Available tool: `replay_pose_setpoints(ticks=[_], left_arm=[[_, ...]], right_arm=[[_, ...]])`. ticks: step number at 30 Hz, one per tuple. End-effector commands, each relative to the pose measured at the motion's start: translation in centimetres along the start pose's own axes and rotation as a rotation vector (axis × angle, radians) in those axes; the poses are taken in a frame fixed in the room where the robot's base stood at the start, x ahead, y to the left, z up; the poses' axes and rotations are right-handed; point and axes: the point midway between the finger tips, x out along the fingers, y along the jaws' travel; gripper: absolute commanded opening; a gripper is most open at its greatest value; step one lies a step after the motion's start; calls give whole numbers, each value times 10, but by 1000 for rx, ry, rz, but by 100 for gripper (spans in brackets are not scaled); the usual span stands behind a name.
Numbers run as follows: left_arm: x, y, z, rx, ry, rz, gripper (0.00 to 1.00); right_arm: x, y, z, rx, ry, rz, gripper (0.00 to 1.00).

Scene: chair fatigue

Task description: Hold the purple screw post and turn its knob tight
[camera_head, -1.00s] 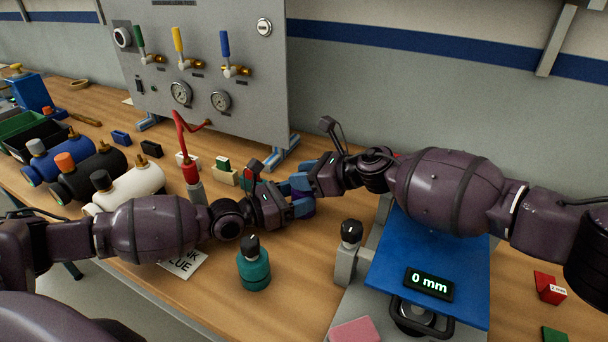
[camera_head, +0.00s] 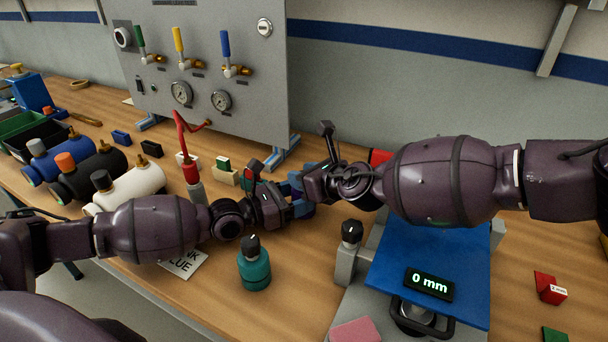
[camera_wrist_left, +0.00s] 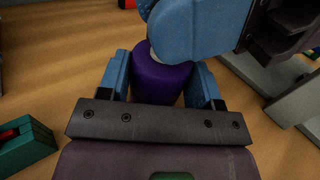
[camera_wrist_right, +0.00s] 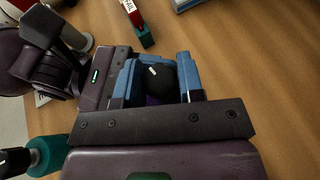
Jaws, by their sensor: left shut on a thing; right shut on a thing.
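The purple screw post (camera_wrist_left: 160,78) stands between the blue fingers of my left gripper (camera_wrist_left: 160,85), which is shut on its body. Its black knob with a white mark (camera_wrist_right: 158,80) shows in the right wrist view between the fingers of my right gripper (camera_wrist_right: 157,80), shut on it from above. In the head view the two grippers meet in mid-bench, left (camera_head: 298,208) below right (camera_head: 302,184), and hide nearly all of the post. The knob's thread is hidden.
A teal post with a black knob (camera_head: 254,268) stands in front of my left wrist. A blue platform (camera_head: 400,255) with a "0 mm" display (camera_head: 429,284) is at the right. Several cylinders (camera_head: 130,188) lie at the left. A grey gauge panel (camera_head: 215,60) stands behind.

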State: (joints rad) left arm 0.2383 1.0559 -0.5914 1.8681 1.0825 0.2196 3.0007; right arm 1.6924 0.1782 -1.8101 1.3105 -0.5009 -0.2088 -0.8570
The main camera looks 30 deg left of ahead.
Motion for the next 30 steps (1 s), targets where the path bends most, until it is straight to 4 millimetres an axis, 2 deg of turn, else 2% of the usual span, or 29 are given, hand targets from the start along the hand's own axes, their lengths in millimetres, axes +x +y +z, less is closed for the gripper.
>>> replay_pose_setpoints(ticks=[11, 12, 16, 26, 30], left_arm=[[1, -1, 0, -3, -1, -2, 19], [1, -1, 0, -3, -1, -2, 19], [0, -1, 0, -3, -1, -1, 19], [0, 0, 0, -3, -1, -1, 19], [0, 0, 0, -2, 0, 0, 19]], right_arm=[[0, 2, 0, 5, -1, -9, 12], [0, 2, 0, 5, -1, -8, 40], [0, 1, 0, 4, 0, -9, 60], [-1, 0, 0, 4, 0, -11, 61], [-10, 0, 0, 3, 0, -10, 61]])
